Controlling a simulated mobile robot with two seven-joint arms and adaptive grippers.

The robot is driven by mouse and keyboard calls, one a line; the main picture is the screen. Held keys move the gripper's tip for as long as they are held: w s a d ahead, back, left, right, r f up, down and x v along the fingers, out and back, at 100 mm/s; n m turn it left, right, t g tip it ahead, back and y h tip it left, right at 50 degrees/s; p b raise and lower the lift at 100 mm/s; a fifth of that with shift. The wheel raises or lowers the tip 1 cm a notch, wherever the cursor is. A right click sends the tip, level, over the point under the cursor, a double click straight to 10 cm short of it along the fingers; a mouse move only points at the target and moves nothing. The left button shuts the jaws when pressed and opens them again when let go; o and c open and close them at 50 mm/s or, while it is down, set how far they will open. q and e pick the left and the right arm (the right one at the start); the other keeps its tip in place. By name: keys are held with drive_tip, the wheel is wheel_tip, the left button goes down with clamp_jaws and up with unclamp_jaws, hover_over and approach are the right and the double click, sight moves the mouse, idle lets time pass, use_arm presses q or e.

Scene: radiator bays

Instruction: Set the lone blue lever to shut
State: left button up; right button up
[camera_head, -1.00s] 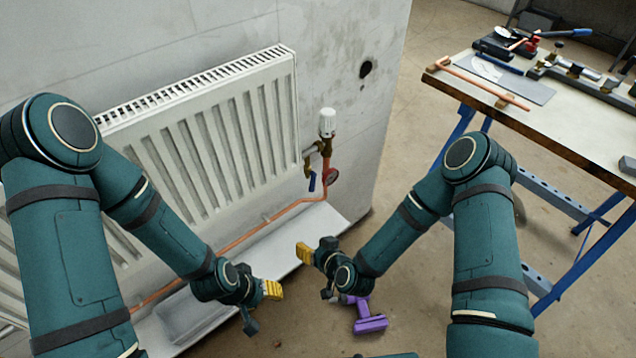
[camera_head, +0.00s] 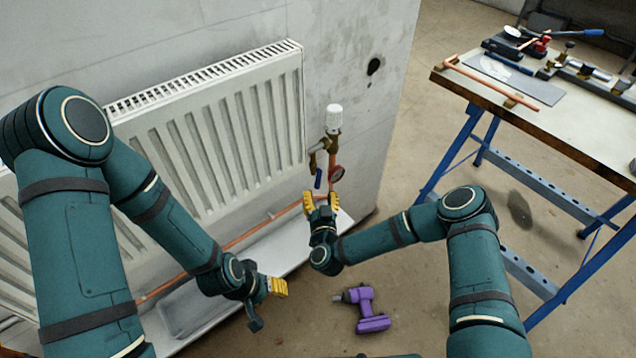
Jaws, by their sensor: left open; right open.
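The blue lever (camera_head: 318,178) hangs down from the brass valve (camera_head: 317,158) at the right end of the radiator, pointing nearly straight down. My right gripper (camera_head: 321,199) is open, its yellow fingertips pointing up at the lever from just below. In this view the fingertips end close under the lever's lower end; I cannot tell whether they touch it. My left gripper (camera_head: 277,287) is open and empty, low in front of the white tray, away from the lever.
The radiator (camera_head: 215,140) is at left. A purple drill (camera_head: 368,309) lies on the floor. A workbench (camera_head: 560,125) stands at right.

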sight(318, 183)
drive_tip(key=w+b, duration=0.1)
drive_tip(key=w, duration=0.5)
drive_tip(key=shift+w+a, duration=0.1)
drive_tip(key=shift+w, duration=0.05)
clamp_jaws()
